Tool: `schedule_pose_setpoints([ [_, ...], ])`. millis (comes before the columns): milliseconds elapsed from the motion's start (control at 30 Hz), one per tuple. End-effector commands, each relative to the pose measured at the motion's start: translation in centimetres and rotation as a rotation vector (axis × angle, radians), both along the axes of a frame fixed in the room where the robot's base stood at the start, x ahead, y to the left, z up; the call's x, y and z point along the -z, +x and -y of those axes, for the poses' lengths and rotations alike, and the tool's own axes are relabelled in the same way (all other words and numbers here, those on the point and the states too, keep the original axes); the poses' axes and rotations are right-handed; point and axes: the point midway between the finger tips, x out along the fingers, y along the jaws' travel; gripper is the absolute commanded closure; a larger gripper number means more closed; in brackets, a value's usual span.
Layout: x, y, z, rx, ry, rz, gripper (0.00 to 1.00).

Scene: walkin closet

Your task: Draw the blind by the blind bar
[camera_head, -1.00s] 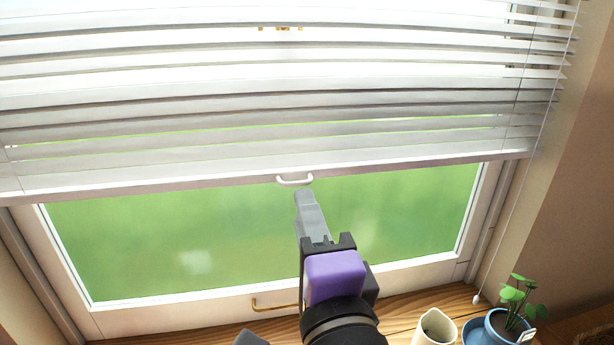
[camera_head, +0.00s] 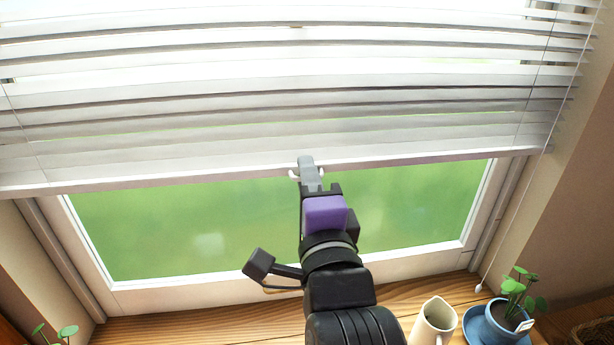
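The white slatted blind (camera_head: 150,120) hangs over the upper part of the window, and green shows below it. Its bottom bar (camera_head: 130,180) runs across the view, a little higher at the right. A small white loop handle (camera_head: 293,176) is at the middle of the bar, partly hidden by my gripper. My gripper (camera_head: 307,164) is at the handle, its grey tip overlapping the handle and the bar's lower edge. The fingers show as one narrow grey shape, so I cannot see a gap or whether they touch the handle.
A wooden sill (camera_head: 170,328) lies below the window. On it at the right stand a cream cup (camera_head: 434,322) and a blue potted plant (camera_head: 497,325). A pull cord (camera_head: 515,205) hangs at the right. Small leaves (camera_head: 68,332) show at lower left. Glass below the bar is unobstructed beside my arm.

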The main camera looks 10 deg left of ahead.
Motion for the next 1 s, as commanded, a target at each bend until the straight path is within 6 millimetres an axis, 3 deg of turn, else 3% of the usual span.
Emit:
schedule_pose_setpoints([
  [33, -0.01, -0.01, -0.01, 0.0, 0.0, 0.0, 0.91],
  [100, -0.02, -0.02, 0.0, 0.0, 0.0, 0.0, 1.0],
  [1000, -0.1, -0.07, -0.03, -0.001, 0.002, 0.001, 1.0],
])
